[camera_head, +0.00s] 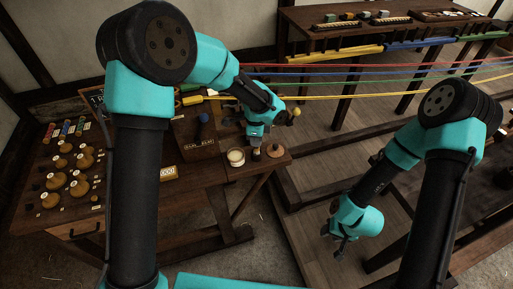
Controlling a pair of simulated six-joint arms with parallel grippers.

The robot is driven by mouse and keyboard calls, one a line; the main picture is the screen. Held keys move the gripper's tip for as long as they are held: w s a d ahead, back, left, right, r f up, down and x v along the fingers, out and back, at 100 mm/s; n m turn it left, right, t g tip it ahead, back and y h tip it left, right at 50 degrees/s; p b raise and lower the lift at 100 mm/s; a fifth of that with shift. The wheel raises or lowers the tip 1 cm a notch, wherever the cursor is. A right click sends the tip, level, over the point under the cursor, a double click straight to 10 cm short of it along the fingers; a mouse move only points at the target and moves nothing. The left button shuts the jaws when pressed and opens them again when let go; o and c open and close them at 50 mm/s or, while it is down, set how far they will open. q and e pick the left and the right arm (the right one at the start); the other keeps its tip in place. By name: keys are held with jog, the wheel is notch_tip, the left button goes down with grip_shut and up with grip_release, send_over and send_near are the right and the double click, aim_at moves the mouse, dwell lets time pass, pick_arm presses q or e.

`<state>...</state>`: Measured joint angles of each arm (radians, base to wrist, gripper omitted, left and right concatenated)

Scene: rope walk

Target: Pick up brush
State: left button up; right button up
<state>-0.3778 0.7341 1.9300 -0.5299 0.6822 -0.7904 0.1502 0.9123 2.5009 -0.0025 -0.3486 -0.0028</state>
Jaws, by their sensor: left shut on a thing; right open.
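My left gripper (256,146) is over the small wooden side shelf, shut on a small dark thing that I take to be the brush (256,154). The gripper hides most of it, and I cannot tell whether it touches the shelf. A round cream-topped pot (236,157) stands just left of it. My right gripper (340,246) is open and empty, low over the floor at the right.
The left table (120,212) carries several amber round pieces (54,181) and a dark wooden box (200,150). Red, blue and yellow ropes (400,92) stretch across the back. A long bench (350,15) stands behind them.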

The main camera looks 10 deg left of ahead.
pick_arm(q)
grip_shut()
jog(key=shift+r, duration=0.45)
jog(key=shift+s+r, duration=0.25)
jog(key=shift+r, duration=0.45)
jog(key=shift+s+r, duration=0.2)
jog(key=shift+r, duration=0.5)
jog(key=s+d+r, duration=0.1)
jog(key=s+d, duration=0.1)
jog(key=s, duration=1.3)
jog(key=shift+r, duration=0.15)
jog(key=w+a+r+g+y, duration=0.1)
jog(key=w+a+r, duration=0.1)
jog(key=w, duration=0.6)
jog(key=w+a+r+g+y, duration=0.1)
jog(key=w+a+r+g, duration=0.1)
jog(key=w+a, duration=0.3)
jog(key=w, duration=0.3)
jog(key=shift+a+r, duration=0.3)
jog(key=shift+r, duration=0.1)
jog(key=shift+f, duration=0.15)
